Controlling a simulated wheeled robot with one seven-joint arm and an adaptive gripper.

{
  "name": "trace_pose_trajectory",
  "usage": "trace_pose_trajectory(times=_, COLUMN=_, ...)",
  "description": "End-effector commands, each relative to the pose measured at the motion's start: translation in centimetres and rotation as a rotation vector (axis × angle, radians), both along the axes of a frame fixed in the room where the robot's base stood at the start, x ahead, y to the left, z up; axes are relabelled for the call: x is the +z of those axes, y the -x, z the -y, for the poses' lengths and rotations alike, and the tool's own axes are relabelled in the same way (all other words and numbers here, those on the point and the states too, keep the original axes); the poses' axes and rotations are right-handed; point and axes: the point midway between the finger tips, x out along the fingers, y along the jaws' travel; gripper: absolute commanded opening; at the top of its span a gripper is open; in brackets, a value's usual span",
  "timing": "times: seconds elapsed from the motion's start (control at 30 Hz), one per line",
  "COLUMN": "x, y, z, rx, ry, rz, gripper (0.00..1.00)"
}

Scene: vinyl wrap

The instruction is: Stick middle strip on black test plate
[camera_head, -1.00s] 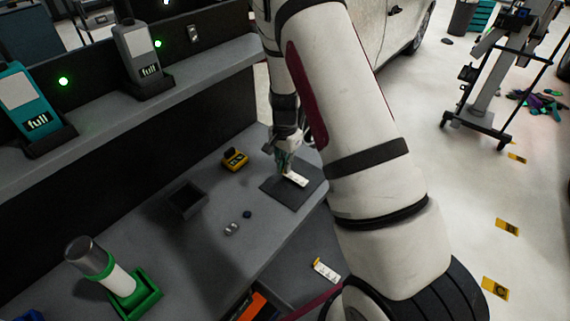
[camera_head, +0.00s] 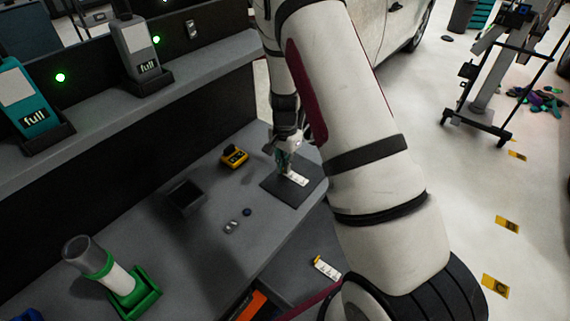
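The black test plate (camera_head: 284,196) lies flat at the right end of the grey bench. A small white strip (camera_head: 297,179) is over the plate, close to its surface. My gripper (camera_head: 284,166) points down at the strip's far left end, with its fingertips at or very near it. The fingers are small and partly dark, so I cannot tell whether they grip the strip or only touch it. I also cannot tell whether the strip lies fully flat on the plate.
A yellow device (camera_head: 234,157), a dark open box (camera_head: 185,197) and small round pieces (camera_head: 231,226) sit left of the plate. A green holder (camera_head: 138,296) with a cylinder stands at the front left. Another white strip (camera_head: 326,268) lies lower, near my base. My large arm covers the right side.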

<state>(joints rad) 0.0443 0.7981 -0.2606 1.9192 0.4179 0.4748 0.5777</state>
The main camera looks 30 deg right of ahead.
Motion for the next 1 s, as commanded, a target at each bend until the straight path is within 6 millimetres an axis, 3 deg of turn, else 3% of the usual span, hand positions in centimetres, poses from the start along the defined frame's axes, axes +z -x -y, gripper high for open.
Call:
trace_pose_trajectory(times=0.97, x=-0.23, y=0.13, z=0.01, rx=0.000, ry=0.000, rz=-0.003, gripper=0.00)
trace_pose_trajectory(times=1.0, x=-0.23, y=0.12, z=0.02, rx=0.000, ry=0.000, rz=-0.003, gripper=0.11)
